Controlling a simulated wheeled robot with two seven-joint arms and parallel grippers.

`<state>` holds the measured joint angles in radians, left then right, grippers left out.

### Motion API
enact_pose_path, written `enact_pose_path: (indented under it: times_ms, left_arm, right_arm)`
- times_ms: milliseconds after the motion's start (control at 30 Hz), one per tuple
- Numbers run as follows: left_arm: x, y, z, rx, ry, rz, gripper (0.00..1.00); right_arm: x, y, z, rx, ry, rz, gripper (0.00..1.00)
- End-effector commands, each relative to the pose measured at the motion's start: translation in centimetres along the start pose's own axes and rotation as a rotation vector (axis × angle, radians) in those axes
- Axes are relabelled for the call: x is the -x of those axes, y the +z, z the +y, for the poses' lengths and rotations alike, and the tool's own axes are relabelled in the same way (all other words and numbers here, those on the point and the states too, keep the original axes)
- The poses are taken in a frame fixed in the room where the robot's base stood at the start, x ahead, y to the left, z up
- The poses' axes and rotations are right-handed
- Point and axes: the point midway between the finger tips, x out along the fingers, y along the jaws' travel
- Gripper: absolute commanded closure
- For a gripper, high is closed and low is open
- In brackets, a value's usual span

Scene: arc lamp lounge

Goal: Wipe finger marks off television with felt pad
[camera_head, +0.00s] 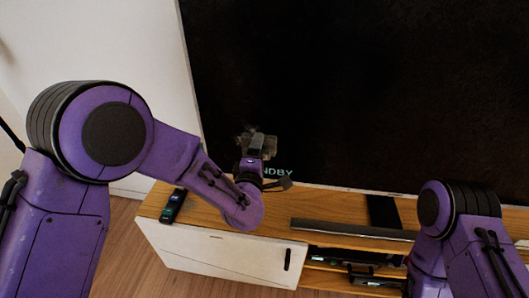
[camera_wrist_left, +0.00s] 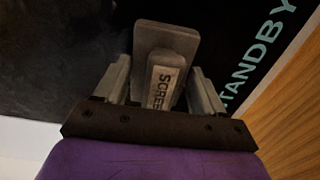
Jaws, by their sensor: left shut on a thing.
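The television (camera_head: 350,90) is a large dark screen with "STANDBY" lettering low on its left, partly hidden by my left gripper. The lettering also shows in the left wrist view (camera_wrist_left: 258,55). My left gripper (camera_wrist_left: 160,88) is shut on the grey felt pad (camera_wrist_left: 165,40), whose handle reads "SCREE…". In the head view the pad (camera_head: 268,139) is in front of the screen's lower left; I cannot tell whether it touches. Greyish finger marks (camera_head: 243,131) show just left of the pad. My right arm is at the lower right; its gripper is out of view.
A wooden-topped cabinet (camera_head: 180,220) with a white door stands below the screen. A dark remote (camera_head: 173,205) lies on its left end. A long grey soundbar (camera_head: 350,229) lies along the top, with open shelves (camera_head: 345,270) beneath. White wall (camera_head: 150,60) is at left.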

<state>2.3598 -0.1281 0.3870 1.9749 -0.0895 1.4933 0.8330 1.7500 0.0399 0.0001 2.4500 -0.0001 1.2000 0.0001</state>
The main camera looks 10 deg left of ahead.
Motion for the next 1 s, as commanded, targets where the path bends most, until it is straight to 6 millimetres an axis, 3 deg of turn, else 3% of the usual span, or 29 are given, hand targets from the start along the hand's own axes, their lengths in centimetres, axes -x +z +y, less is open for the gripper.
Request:
enact_pose_path:
  times_ms: [1000]
  left_arm:
    - [-0.1,-7.9,0.0,0.0,0.0,0.0,0.55]
  right_arm:
    - [-0.2,0.1,0.0,0.0,0.0,0.0,0.57]
